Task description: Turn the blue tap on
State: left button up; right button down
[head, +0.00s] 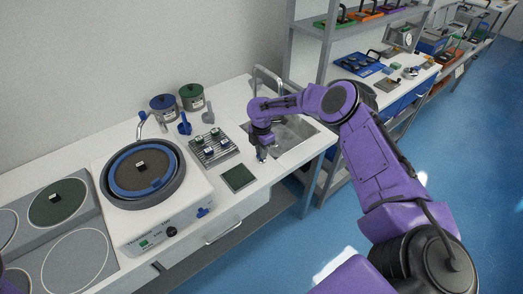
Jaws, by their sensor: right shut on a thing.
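A small blue tap-like part (203,212) sits on the front right corner of the white polishing machine (185,195); it is too small to tell how it is turned. A thin spout (141,127) rises behind the machine's blue-rimmed bowl (112,185). My right gripper (262,156) points down at the sink's left front edge, to the right of the machine and apart from the blue part. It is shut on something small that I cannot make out. My left gripper is not in view.
A sink (303,128) with a curved faucet (268,68) lies behind and beside my right gripper. A dark green pad (238,178) and a rack with several specimens (213,147) stand to its left. Two canisters (192,97) (164,108) stand at the back.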

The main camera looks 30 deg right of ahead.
jog(key=m, duration=0.4)
jog(key=shift+b, duration=0.4)
jog(key=m, duration=0.4)
jog(key=shift+m+b, duration=0.3)
jog(key=m, duration=0.9)
jog(key=shift+m, duration=0.3)
jog(key=c, duration=1.1)
grip_release()
